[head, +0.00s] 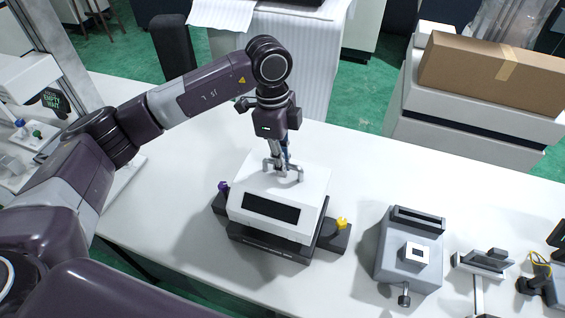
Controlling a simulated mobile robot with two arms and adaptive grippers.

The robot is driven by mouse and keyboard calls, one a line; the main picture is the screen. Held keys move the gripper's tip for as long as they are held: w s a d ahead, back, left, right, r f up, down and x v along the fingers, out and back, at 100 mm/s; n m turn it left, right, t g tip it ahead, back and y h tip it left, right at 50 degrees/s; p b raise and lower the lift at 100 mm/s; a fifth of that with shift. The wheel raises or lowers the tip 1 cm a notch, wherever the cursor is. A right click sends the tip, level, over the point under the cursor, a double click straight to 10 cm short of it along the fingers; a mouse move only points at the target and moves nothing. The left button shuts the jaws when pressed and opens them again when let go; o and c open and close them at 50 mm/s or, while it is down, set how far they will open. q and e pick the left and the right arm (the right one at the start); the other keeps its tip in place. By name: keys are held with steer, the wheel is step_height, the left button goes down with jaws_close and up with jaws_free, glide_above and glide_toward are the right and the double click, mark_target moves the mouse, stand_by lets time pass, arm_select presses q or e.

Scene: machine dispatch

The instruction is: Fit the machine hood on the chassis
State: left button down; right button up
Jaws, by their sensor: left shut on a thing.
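The machine hood (305,192) is a white box with a dark window on its front. It sits over the dark chassis (268,246), whose base shows below and to both sides; I cannot tell whether the hood rests fully on it. A purple knob (223,186) shows at the chassis's left side and a yellow knob (341,223) at its right. My left gripper (283,172) points down and is shut on the handle on top of the hood. My right gripper is not in view.
A grey vise-like fixture (408,254) stands to the right on the white table (372,172). More small devices (484,264) are at the far right. A cardboard box (492,72) lies on a cabinet at the back right. The table between hood and fixture is clear.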

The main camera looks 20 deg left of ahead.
arm_select(q)
steer(key=shift+f+b, duration=0.4)
steer(key=shift+f, duration=0.1)
stand_by(0.4)
steer(key=shift+f+b, duration=0.8)
steer(key=shift+f, duration=0.3)
steer(key=c, duration=2)
jaws_free()
steer(key=shift+o, duration=0.2)
steer(key=shift+s+f, duration=0.1)
steer(key=r, duration=0.4)
steer(key=a+r, duration=0.1)
steer(key=r, duration=0.7)
steer(key=shift+w+a, duration=0.2)
steer(key=shift+w, duration=0.15)
